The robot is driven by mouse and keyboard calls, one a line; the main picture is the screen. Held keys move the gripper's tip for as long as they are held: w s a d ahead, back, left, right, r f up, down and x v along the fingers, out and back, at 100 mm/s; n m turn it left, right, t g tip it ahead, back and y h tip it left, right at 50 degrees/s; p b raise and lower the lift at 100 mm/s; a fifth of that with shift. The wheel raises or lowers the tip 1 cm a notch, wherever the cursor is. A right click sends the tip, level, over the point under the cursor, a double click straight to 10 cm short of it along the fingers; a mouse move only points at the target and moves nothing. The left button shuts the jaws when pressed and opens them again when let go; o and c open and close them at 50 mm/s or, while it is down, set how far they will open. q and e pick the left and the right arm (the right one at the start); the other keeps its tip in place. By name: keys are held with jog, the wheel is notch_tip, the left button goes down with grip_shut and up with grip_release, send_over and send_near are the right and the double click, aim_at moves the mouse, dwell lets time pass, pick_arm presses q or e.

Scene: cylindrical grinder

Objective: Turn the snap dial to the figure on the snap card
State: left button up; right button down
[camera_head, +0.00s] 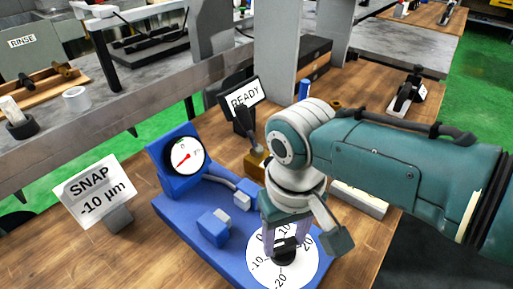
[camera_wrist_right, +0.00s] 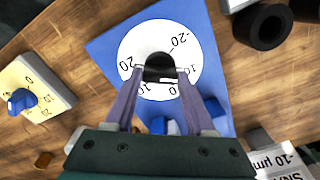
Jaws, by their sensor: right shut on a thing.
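The snap card (camera_head: 95,190) stands on a grey holder at the left and reads "SNAP -10 µm"; its edge also shows in the wrist view (camera_wrist_right: 285,168). The snap dial is a white disc (camera_head: 309,264) with figures from -20 to 20, on a blue base (camera_head: 180,207). Its black knob (camera_head: 287,254) stands at the middle. My right gripper (camera_head: 286,246) points down and is shut on the knob; the wrist view shows both fingers at the knob (camera_wrist_right: 158,62). A short white mark shows on the knob, but its exact figure is unclear. My left gripper is out of view.
A gauge (camera_head: 187,156) with a red needle stands on the base, with a blue block (camera_head: 213,228) nearby. The wrist view shows a cream block with a blue knob (camera_wrist_right: 22,101) and black rings (camera_wrist_right: 262,27).

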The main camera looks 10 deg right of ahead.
aim_at(284, 243)
dwell(0.4)
jog(key=shift+c, duration=1.2)
grip_release()
jog(key=shift+r, duration=0.35)
notch_tip(284, 243, up, 9)
jog(key=p, duration=0.4)
